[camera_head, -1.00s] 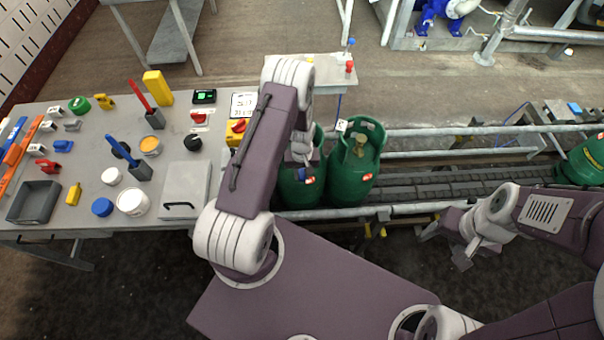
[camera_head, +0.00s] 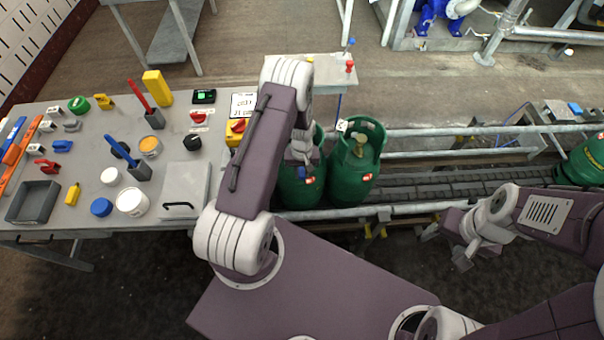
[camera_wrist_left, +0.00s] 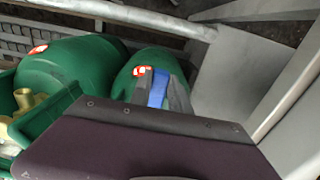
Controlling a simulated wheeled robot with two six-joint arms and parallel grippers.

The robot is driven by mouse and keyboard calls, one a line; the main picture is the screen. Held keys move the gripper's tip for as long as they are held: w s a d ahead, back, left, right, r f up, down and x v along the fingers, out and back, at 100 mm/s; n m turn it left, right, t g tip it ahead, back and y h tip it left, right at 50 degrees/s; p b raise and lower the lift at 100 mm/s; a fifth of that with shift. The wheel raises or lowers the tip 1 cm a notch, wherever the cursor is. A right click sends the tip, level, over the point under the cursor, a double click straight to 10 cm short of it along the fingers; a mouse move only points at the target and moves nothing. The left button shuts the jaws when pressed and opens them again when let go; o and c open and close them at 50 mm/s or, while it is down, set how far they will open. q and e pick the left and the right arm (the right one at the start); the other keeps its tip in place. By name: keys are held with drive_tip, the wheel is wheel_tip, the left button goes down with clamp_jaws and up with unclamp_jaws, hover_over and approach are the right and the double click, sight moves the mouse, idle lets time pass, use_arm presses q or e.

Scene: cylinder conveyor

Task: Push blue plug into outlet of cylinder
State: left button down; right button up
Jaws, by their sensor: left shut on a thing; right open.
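My left gripper (camera_wrist_left: 160,92) is shut on the blue plug (camera_wrist_left: 158,88), which shows between its two grey fingers in the left wrist view. In the head view the plug is small and mostly lost among the fingers of my left gripper (camera_head: 306,174). That gripper is in front of the left green cylinder (camera_head: 297,192), whose top is largely hidden by my arm. I cannot tell whether the plug touches its outlet. The right green cylinder (camera_head: 352,185) stands close beside it, with a brass valve (camera_head: 360,146) inside its collar. My right gripper (camera_head: 447,245) is open and empty.
The cylinders stand on the conveyor (camera_head: 470,185) between metal rails (camera_head: 410,210). Another green cylinder (camera_head: 582,160) is at far right. A grey table (camera_head: 90,135) with several tools, tubs and a tray (camera_head: 34,202) is at left.

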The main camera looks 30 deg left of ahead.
sight(302, 169)
use_arm(q)
drive_tip(key=shift+w+a, duration=0.15)
drive_tip(key=shift+w, duration=0.05)
drive_tip(key=shift+w+a+b, duration=0.3)
drive_tip(key=shift+w+b, duration=0.15)
drive_tip(key=shift+w, duration=0.1)
drive_tip(key=shift+w+a, duration=0.1)
drive_tip(key=shift+w, duration=0.05)
drive_tip(key=c, duration=1.1)
unclamp_jaws()
drive_tip(key=shift+c, duration=0.2)
wheel_tip(302, 169, up, 9)
drive_tip(key=shift+b, duration=0.4)
